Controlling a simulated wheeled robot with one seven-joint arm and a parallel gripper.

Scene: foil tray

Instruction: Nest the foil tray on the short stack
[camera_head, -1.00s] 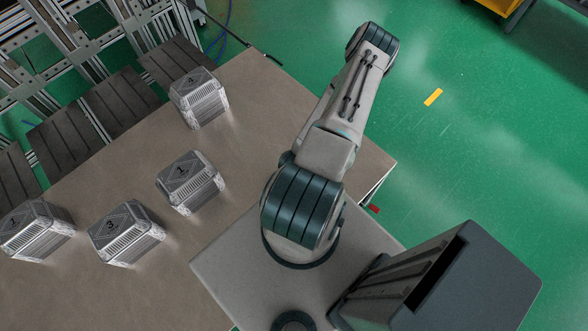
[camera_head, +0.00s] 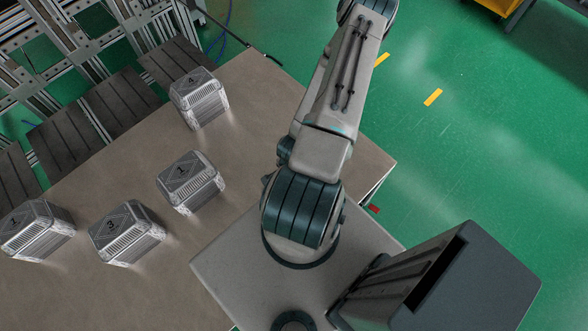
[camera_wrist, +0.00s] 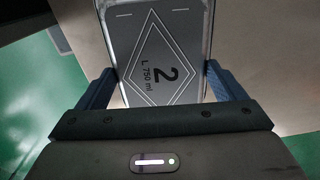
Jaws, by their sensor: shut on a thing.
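A foil tray with a dark lid marked "2" and "L 750 ml" (camera_wrist: 160,40) is between the two fingers of my gripper (camera_wrist: 161,72) in the wrist view. The fingers are shut on its two sides. The tray's underside is hidden. In the head view, my gripper and this tray are out of sight. I cannot tell which is the short stack.
The brown table (camera_head: 262,125) is bare between the foil items and my arm. Dark slatted panels (camera_head: 122,104) and a metal frame stand along the table's upper left side. Green floor (camera_head: 480,150) lies to the right.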

